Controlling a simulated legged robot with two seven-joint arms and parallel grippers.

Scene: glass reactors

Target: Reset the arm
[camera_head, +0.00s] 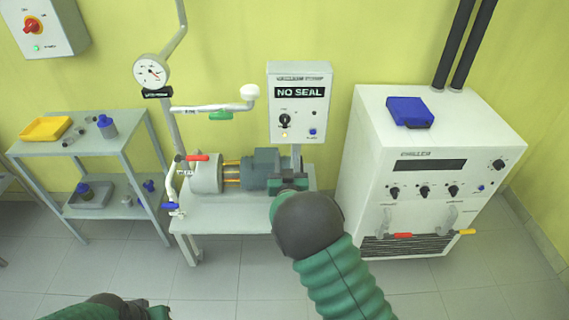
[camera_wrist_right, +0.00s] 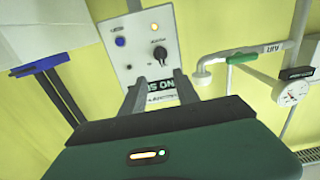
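My right arm (camera_head: 340,275) comes in from the bottom of the head view, with a green ribbed sleeve and a dark wrist. Its gripper (camera_head: 290,180) is in front of the pump motor, below the control box (camera_head: 300,108), whose display reads "NO SEAL". In the right wrist view the two grey fingers of this gripper (camera_wrist_right: 158,84) stand apart with nothing between them, and the control box (camera_wrist_right: 142,48) shows upside down beyond them. My left gripper (camera_head: 152,311) is only partly in view at the bottom left edge; its fingers cannot be made out.
The pump and motor (camera_head: 262,170) sit on a bench (camera_head: 225,218) with pipes, valve handles and a gauge (camera_head: 151,72). A white chiller (camera_head: 430,145) with a blue object (camera_head: 409,111) on top stands right. A grey shelf (camera_head: 105,137) with small parts stands left. The front floor is clear.

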